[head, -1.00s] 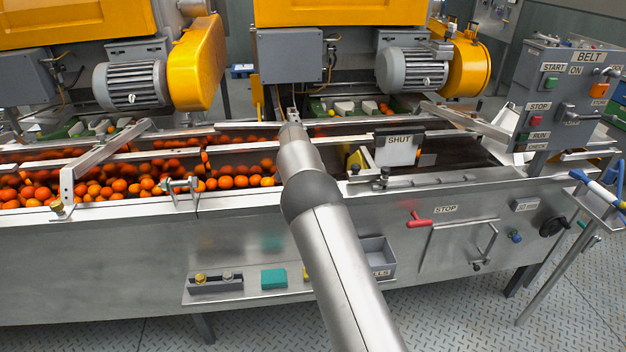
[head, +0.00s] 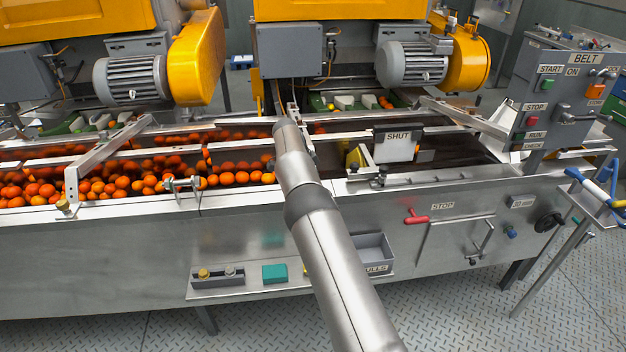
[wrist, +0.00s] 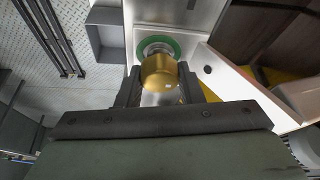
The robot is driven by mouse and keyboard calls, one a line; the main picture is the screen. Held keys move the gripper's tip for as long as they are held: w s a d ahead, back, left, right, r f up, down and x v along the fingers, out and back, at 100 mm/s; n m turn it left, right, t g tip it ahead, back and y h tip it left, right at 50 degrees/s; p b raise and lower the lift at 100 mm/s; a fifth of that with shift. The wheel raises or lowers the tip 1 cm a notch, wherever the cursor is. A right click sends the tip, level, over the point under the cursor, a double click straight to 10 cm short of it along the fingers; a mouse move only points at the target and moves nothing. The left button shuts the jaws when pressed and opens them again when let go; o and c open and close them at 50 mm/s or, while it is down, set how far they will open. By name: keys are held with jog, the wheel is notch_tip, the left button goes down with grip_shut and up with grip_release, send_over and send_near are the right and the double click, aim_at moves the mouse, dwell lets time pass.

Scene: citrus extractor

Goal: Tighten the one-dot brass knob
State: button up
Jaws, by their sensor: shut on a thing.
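In the wrist view my gripper (wrist: 160,82) has one finger on each side of a brass knob (wrist: 158,71) and is shut on it. A small pale mark shows on the knob's face; I cannot tell whether it is a single dot. A green ring (wrist: 172,44) and a pale metal collar sit just beyond the knob, against a bright metal surface. In the head view my arm reaches over the conveyor's front edge, and neither my fingers nor the held knob can be made out.
Another brass knob (head: 65,207) sits at the left rail bracket. A small holder (head: 218,281), a green block (head: 274,273) and a grey bin (head: 374,252) are on the front shelf. Oranges (head: 120,183) fill the left belt. A SHUT plate (head: 395,147) stands right of my arm.

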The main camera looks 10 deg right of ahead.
jog(key=shift+r, duration=0.2)
jog(key=o, duration=1)
jog(key=shift+f, duration=0.1)
jog(key=shift+c, duration=0.2)
jog(key=p+v, duration=0.5)
jog(key=v, duration=1.2)
jog(key=shift+r, duration=0.25)
jog(key=shift+a, duration=0.1)
